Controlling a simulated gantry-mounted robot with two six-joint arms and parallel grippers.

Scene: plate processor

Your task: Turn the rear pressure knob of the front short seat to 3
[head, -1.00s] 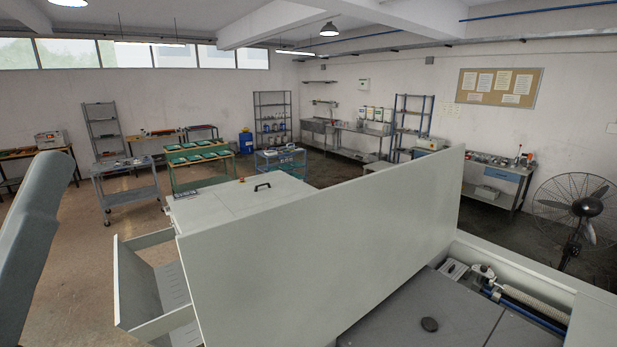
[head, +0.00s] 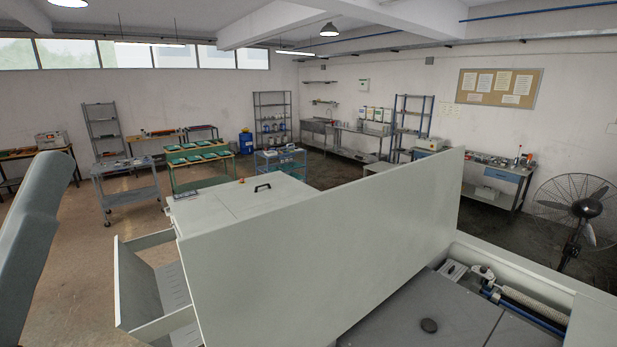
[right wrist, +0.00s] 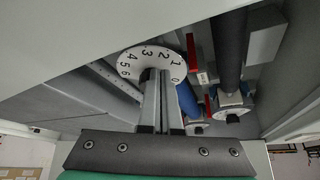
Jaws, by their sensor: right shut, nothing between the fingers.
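In the right wrist view a white round dial plate (right wrist: 142,67) carries black numerals 0 to 6. My right gripper (right wrist: 157,76) is in front of it, its two fingers closed together and empty. The fingertips overlap the middle and lower part of the dial, so the knob and its pointer are hidden and I cannot read the setting. I cannot tell whether the tips touch the dial. My left gripper is not in view; neither gripper shows in the head view.
A dark roller (right wrist: 228,60), a blue tube (right wrist: 187,100) and red parts lie beside the dial. Pale machine walls close in around the gripper.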

